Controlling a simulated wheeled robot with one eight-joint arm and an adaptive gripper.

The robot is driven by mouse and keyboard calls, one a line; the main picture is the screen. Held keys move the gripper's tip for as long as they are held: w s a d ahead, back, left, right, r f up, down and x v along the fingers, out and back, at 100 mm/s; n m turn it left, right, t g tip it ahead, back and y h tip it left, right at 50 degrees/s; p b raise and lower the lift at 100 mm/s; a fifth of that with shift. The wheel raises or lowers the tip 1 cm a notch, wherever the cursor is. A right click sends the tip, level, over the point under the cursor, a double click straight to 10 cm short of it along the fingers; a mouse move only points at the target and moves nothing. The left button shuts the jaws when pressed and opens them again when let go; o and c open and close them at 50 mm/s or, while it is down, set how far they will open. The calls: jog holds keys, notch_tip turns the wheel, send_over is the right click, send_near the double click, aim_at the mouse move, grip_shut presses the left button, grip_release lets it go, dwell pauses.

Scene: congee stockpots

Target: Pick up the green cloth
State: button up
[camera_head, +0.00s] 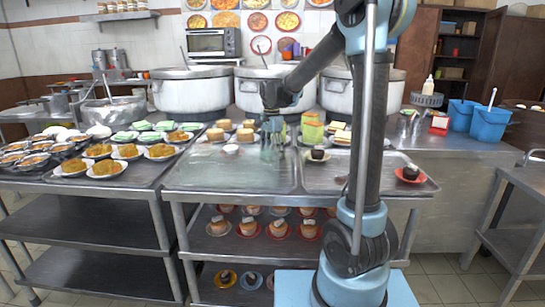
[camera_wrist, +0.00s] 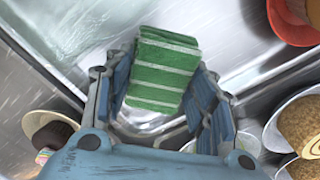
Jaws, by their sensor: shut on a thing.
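The green cloth (camera_wrist: 165,70), folded and crossed by pale stripes, sits between the fingers of my gripper (camera_wrist: 163,95) in the wrist view. My gripper is shut on it, with blue finger pads on both sides. In the head view my gripper (camera_head: 272,135) points down over the back of the steel tray table, among the dishes. I cannot clearly make out the cloth there. The wrist view shows bare metal tray around the cloth, but the gap between cloth and tray cannot be told.
Plates of food (camera_head: 105,168) crowd the left table. Large stockpots (camera_head: 191,90) stand behind. A green block (camera_head: 312,131) is right of my gripper. A dark cake on a red plate (camera_head: 410,174) sits at the right. The tray's front (camera_head: 230,180) is clear.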

notch_tip(320, 180, up, 18)
dwell(0.6)
